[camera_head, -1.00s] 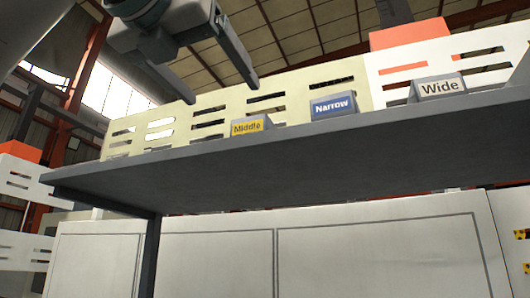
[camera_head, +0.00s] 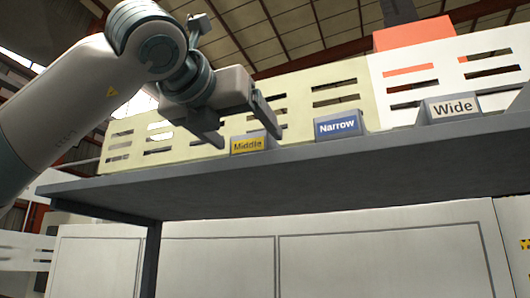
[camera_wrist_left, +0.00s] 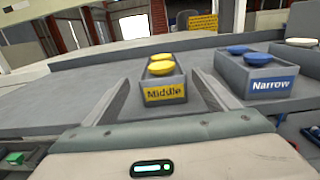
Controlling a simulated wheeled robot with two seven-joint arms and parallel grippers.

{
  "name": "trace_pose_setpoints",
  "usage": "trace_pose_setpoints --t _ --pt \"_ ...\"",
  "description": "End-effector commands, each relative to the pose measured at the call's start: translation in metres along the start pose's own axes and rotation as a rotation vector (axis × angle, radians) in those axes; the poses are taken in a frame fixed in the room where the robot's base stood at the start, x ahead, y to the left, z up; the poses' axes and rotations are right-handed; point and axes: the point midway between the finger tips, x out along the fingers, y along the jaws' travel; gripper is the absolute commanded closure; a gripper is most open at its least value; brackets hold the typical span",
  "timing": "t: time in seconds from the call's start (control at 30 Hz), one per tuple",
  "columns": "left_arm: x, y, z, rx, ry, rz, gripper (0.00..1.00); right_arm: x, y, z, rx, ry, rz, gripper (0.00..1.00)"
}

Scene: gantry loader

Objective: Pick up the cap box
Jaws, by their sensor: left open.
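The grey box labelled Middle (camera_head: 247,145) stands on the shelf's front edge in the head view. In the left wrist view the Middle box (camera_wrist_left: 165,92) is straight ahead, with yellow caps (camera_wrist_left: 161,67) in it. My left gripper (camera_head: 246,138) is open, with its fingers on either side of the Middle box in the picture; the wrist view shows nothing clamped. To the right are the grey Narrow box (camera_head: 338,125), with blue caps (camera_wrist_left: 262,58) in the wrist view, and the grey Wide box (camera_head: 450,108). My right gripper is not in view.
The grey shelf (camera_head: 300,180) runs across the head view, with a slotted cream and white panel (camera_head: 336,90) behind the boxes. White cabinet panels (camera_head: 380,255) are below. In the wrist view the shelf left of the Middle box is clear.

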Motion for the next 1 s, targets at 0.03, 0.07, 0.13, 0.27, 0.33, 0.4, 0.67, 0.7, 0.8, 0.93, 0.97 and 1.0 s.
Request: trace_pose_setpoints --t 0.03,0.07,0.13,0.27,0.33,0.4,0.67,0.7,0.8,0.93,0.97,1.0 --pt "0.007 0.0 0.003 0.0 0.002 0.0 0.2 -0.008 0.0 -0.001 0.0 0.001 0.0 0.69" --pt "0.011 0.0 0.003 0.0 0.002 0.0 0.2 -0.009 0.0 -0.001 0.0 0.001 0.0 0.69" --pt "0.017 0.0 0.002 -0.001 0.002 0.0 0.2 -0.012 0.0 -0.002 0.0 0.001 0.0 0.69" --pt "0.021 0.0 0.001 0.0 0.0 0.0 0.2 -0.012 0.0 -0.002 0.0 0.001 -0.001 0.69" --pt "0.021 0.0 0.0 0.0 -0.001 0.0 0.2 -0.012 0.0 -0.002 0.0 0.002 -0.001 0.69" --pt "0.021 0.0 0.0 0.0 -0.001 0.0 0.2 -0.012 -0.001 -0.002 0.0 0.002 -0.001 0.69" --pt "0.023 0.0 0.001 0.0 0.0 0.0 0.2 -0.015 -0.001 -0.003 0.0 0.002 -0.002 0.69" --pt "0.025 0.0 0.002 0.0 0.0 0.0 0.2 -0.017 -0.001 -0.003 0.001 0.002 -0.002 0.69" --pt "0.031 -0.001 0.004 0.001 0.001 0.0 0.2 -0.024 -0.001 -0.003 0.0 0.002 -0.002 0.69" --pt "0.042 -0.002 0.006 0.0 0.002 0.0 0.2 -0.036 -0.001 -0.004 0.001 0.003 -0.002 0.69" --pt "0.045 -0.003 0.007 0.0 0.002 0.0 0.2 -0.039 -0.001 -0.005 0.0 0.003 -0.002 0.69" --pt "0.049 -0.004 0.007 0.0 0.001 0.0 0.2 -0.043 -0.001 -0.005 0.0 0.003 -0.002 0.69"
